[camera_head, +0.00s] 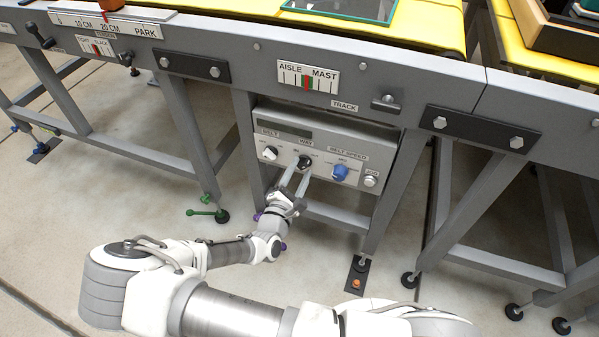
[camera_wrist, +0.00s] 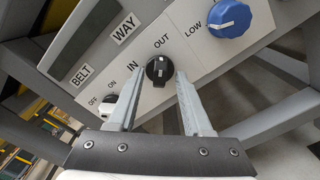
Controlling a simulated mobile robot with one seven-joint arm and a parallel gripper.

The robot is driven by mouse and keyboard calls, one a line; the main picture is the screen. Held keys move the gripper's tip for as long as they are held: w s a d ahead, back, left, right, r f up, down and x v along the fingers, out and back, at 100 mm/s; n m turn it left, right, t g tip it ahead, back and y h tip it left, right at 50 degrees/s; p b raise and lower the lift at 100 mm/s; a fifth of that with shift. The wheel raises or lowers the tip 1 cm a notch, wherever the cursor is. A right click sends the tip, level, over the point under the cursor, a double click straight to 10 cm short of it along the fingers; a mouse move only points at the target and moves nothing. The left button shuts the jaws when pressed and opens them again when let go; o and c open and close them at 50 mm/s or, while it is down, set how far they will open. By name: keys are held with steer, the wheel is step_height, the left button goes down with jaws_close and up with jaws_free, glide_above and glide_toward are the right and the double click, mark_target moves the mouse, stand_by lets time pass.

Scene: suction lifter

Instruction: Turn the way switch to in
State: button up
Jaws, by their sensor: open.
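The way switch is a small black knob (camera_wrist: 159,69) on a light grey panel. In the wrist view, IN is printed to its left and OUT above it. A white mark on the knob appears to point up toward OUT. The knob also shows in the head view (camera_head: 305,160), partly behind my fingertips. My gripper (camera_wrist: 158,80) is open, with one finger on each side of the knob. A gap shows between the knob and each finger. In the head view, my gripper (camera_head: 300,174) reaches up to the panel from below.
The belt switch (camera_head: 269,153) is left of the way switch, close to my left finger in the wrist view.

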jaws_close()
steer(key=shift+r+n+p, duration=0.15)
steer(key=shift+n+p, duration=0.15)
steer(key=shift+p, duration=0.15)
steer(key=n+p, duration=0.2)
steer(key=p, duration=0.1)
steer(key=shift+r+n, duration=0.1)
steer(key=shift+n, duration=0.3)
steer(key=n+p, duration=0.3)
steer(key=n, duration=0.1)
steer(key=n+p, duration=0.1)
steer(key=n, duration=0.2)
steer(key=n+p, duration=0.1)
steer(key=n, duration=0.1)
steer(key=shift+f+n, duration=0.2)
steer(key=shift+n, duration=0.2)
steer(key=n+p, duration=0.1)
steer(key=n, duration=0.3)
steer(key=shift+n, duration=0.3)
